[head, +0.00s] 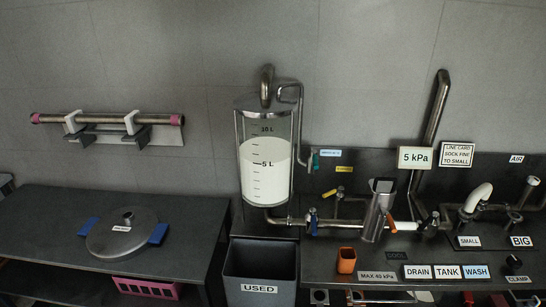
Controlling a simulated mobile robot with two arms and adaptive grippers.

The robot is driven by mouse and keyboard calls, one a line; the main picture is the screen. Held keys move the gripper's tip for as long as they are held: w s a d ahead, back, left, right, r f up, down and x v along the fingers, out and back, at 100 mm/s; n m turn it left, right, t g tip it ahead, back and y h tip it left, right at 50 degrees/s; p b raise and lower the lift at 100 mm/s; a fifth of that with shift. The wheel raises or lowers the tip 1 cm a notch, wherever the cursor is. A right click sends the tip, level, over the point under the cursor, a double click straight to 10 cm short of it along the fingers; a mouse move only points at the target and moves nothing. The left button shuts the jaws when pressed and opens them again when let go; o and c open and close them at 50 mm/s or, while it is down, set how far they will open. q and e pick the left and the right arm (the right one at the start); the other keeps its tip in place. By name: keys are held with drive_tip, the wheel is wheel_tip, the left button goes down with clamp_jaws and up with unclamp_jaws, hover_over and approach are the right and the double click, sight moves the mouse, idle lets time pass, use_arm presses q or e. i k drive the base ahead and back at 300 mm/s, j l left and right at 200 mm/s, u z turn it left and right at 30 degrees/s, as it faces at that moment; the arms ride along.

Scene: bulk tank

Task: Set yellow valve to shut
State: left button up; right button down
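The yellow valve (331,192) has a short yellow handle that lies nearly level, with its right end tilted up a little. It sits at the top of a thin metal pipe, behind the main pipe run and right of the clear tank. A small yellow label (344,169) is on the back panel just above it. I cannot tell from the handle alone whether the valve is open or shut. Neither of my grippers shows in the head view.
A clear tank (254,184) of white liquid stands left of the valve. A blue-handled valve (313,221) and a tilted metal vessel (376,213) are close in front. The left table holds a round lid (110,240).

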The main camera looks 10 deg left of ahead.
sight(329, 193)
drive_tip(key=i+j, duration=0.1)
drive_tip(key=i, duration=0.3)
drive_tip(key=i+j+z, duration=0.1)
drive_tip(key=i, duration=0.25)
drive_tip(key=i+j+z, duration=0.1)
drive_tip(key=i, duration=0.3)
drive_tip(key=k+l+u, duration=0.15)
drive_tip(key=l+u, duration=0.2)
drive_tip(key=k+l+u, duration=0.2)
drive_tip(key=u, duration=0.15)
drive_tip(key=k+l+u, duration=0.15)
drive_tip(key=u, duration=0.2)
